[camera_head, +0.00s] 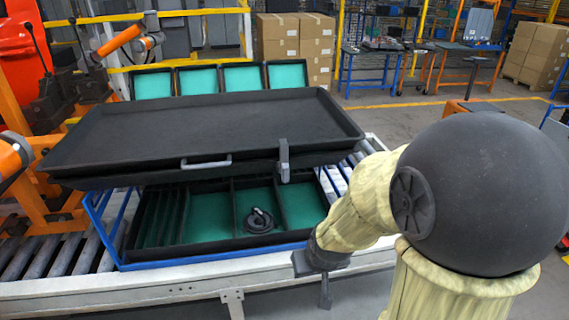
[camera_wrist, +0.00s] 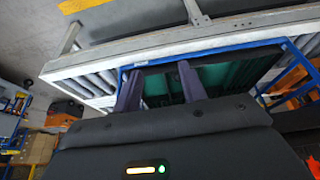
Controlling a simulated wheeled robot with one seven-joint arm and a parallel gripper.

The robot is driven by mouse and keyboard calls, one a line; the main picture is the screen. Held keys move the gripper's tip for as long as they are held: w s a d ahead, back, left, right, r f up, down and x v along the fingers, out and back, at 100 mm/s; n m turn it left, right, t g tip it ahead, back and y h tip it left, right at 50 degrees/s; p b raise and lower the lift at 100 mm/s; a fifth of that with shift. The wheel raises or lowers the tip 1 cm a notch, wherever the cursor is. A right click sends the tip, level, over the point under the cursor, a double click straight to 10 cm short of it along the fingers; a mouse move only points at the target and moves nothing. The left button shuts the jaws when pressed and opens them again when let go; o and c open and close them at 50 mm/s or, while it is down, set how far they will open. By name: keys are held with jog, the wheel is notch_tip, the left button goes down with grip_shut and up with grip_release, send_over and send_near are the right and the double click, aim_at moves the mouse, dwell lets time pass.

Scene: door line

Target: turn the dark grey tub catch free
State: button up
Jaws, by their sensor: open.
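A big dark tray-like lid (camera_head: 210,120) lies above an open blue-framed tub (camera_head: 110,240) with green compartments. The catch (camera_head: 284,158), a small grey upright lever, sits on the lid's front edge, right of centre, and hangs slightly below the rim. A light grey bar handle (camera_head: 206,162) is on the same front edge, to its left. My gripper (camera_head: 326,285) is low in front of the conveyor, below and right of the catch and apart from it. In the wrist view my gripper (camera_wrist: 157,78) shows two spread fingers with nothing between them. The catch cannot be made out there.
The tub stands on a roller conveyor (camera_head: 60,258) with a pale front rail. A coiled black item (camera_head: 260,220) lies in one compartment. Several green-lined bins (camera_head: 198,80) stand behind the lid. Orange machinery is at the left. Open floor (camera_head: 400,120) lies behind at the right.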

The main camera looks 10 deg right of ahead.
jog(key=w+r+t, duration=0.2)
jog(key=w+t, duration=0.4)
jog(key=w, duration=0.3)
jog(key=w+r+t+p, duration=0.1)
jog(key=w+r+t, duration=0.1)
jog(key=w+t, duration=0.5)
jog(key=shift+w+r+t+p, duration=0.3)
jog(key=shift+w+r, duration=0.05)
jog(key=shift+w, duration=1.2)
